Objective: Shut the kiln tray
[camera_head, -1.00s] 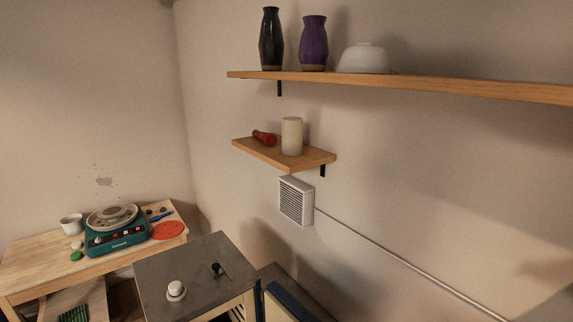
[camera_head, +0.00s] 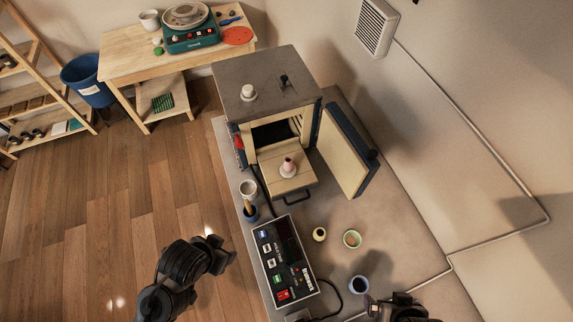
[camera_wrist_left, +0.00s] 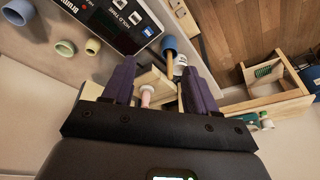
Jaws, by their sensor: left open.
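The kiln (camera_head: 262,88) stands on the grey bench with its door (camera_head: 344,150) swung open to the right. The cream kiln tray (camera_head: 296,184) is slid out of the front opening, its dark handle (camera_head: 297,198) toward me. A small pink and white vase (camera_head: 287,167) stands upright on the tray. My left gripper (camera_head: 228,252) is left of the control box, apart from the tray. In the left wrist view its fingers (camera_wrist_left: 160,80) are open and empty, with the tray and vase (camera_wrist_left: 147,94) visible beyond them. My right gripper (camera_head: 395,304) is at the bottom right, its jaws unclear.
A control box (camera_head: 286,262) sits in front of the tray. Small yellow (camera_head: 319,234), green (camera_head: 352,239) and blue (camera_head: 359,285) pots stand to the right. A white knob (camera_head: 248,91) sits on the kiln top.

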